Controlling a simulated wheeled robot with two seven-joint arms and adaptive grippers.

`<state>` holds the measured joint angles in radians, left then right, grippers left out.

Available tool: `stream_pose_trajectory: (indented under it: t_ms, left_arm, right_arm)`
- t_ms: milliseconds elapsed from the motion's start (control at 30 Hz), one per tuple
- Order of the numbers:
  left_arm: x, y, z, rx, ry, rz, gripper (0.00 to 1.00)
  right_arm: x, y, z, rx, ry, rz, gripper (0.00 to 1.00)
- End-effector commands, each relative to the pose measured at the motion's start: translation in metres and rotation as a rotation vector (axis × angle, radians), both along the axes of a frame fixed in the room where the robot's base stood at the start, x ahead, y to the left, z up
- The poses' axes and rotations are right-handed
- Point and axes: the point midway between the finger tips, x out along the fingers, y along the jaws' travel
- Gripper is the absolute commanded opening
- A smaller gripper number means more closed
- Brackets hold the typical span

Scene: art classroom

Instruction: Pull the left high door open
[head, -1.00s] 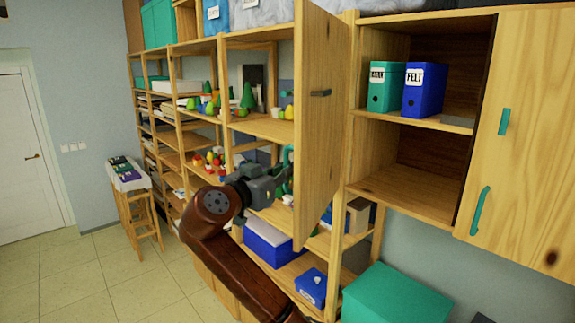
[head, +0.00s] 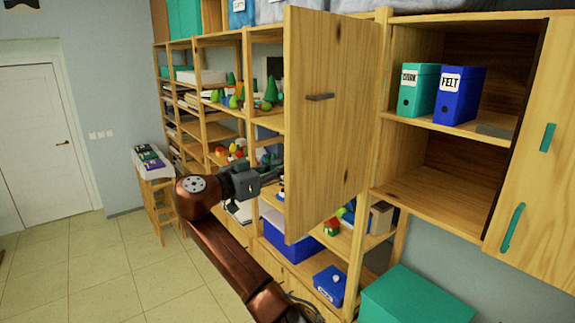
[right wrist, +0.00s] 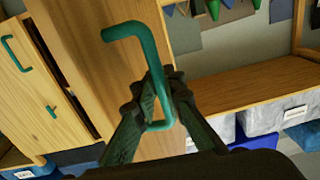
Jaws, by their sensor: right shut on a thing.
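The left high door (head: 325,120) of the wall cabinet stands wide open in the head view, its inner wooden face turned toward me and its hinge side at the cabinet's left edge. My right gripper (head: 268,177) reaches behind the door's free edge, so its fingertips are hidden there. In the right wrist view the door's outer face (right wrist: 90,25) carries a teal bar handle (right wrist: 150,40). My right gripper (right wrist: 156,92) is shut on this handle near one end. My left gripper is in neither view.
The open cabinet holds a green binder (head: 417,90) and a blue FELT binder (head: 455,95). The right door (head: 530,150) is closed. Crowded open shelves (head: 215,130) stand behind the open door. A teal box (head: 415,297) sits below the cabinet. Floor at left is clear.

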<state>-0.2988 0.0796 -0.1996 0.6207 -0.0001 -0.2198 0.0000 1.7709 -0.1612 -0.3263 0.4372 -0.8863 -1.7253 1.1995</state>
Motion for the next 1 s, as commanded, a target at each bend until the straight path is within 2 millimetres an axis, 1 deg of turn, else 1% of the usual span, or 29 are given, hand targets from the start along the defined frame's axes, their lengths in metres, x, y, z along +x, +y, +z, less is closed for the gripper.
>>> stream_pose_trajectory:
  t_ms: [33,567,600,700,1000]
  left_arm:
    - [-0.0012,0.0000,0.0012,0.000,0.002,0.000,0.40]
    - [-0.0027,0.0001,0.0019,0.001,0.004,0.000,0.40]
    - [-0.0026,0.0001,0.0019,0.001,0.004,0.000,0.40]
    - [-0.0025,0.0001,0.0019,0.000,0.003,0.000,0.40]
    - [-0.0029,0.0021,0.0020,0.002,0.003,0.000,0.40]
  right_arm:
    - [-0.0003,0.0018,0.0030,-0.003,-0.003,-0.002,0.00]
    - [0.0006,0.0025,0.0030,-0.002,-0.005,-0.009,0.00]
    - [0.0006,0.0025,0.0031,-0.002,-0.005,-0.009,0.10]
    - [0.0007,0.0024,0.0028,-0.001,-0.005,-0.009,0.17]
    - [0.0005,0.0028,0.0014,-0.001,-0.002,-0.010,0.17]
